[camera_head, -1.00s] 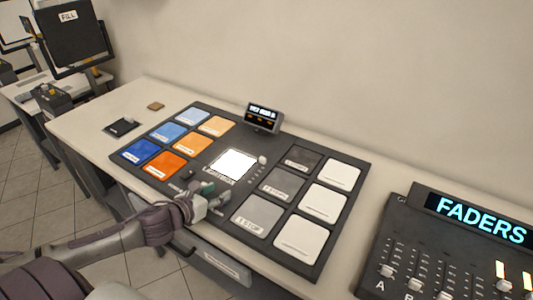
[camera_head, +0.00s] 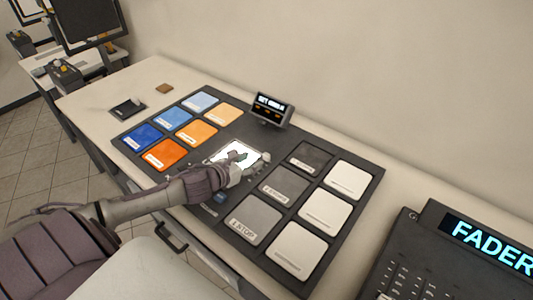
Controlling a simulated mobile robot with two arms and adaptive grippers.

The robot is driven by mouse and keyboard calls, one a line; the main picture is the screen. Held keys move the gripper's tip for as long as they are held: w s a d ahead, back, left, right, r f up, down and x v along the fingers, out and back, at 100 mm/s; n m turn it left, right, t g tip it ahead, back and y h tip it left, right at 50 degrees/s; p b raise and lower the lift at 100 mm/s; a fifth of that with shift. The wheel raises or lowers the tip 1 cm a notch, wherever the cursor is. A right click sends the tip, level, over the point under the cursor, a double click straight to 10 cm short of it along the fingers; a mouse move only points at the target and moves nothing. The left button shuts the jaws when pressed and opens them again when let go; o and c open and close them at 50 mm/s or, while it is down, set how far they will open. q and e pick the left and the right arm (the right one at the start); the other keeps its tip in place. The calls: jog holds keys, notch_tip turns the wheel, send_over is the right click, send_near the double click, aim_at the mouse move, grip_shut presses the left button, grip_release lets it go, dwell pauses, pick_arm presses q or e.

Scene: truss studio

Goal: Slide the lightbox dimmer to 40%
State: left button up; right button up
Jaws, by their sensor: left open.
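The lightbox (camera_head: 226,150) is a bright white square panel set in the dark board, partly covered by my left gripper. My left gripper (camera_head: 248,160) is open and empty, reaching over the lightbox's right part. Its fingers are close to the dimmer at the lightbox's right edge. A small pale dimmer knob (camera_head: 265,157) shows beside the fingers; the rest of its track is mostly hidden by the hand. I cannot tell whether a finger touches the knob. My right gripper is not in view.
Blue and orange swatches (camera_head: 143,138) lie left of the lightbox, grey and white ones (camera_head: 325,211) right. A small display (camera_head: 270,109) stands behind it. A fader console (camera_head: 420,258) is at the lower right. A dark pad (camera_head: 127,108) lies at the far left.

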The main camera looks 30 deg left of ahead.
aim_at(265, 155)
pick_arm(q)
jog(key=p+x, duration=0.1)
jog(key=x, duration=0.7)
jog(key=shift+w+d, duration=0.1)
jog(key=shift+w, duration=0.1)
jog(key=shift+w+f, duration=0.15)
jog(key=shift+w, duration=0.05)
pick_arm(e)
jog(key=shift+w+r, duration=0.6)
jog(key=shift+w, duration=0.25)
pick_arm(q)
jog(key=shift+w, duration=0.1)
grip_shut()
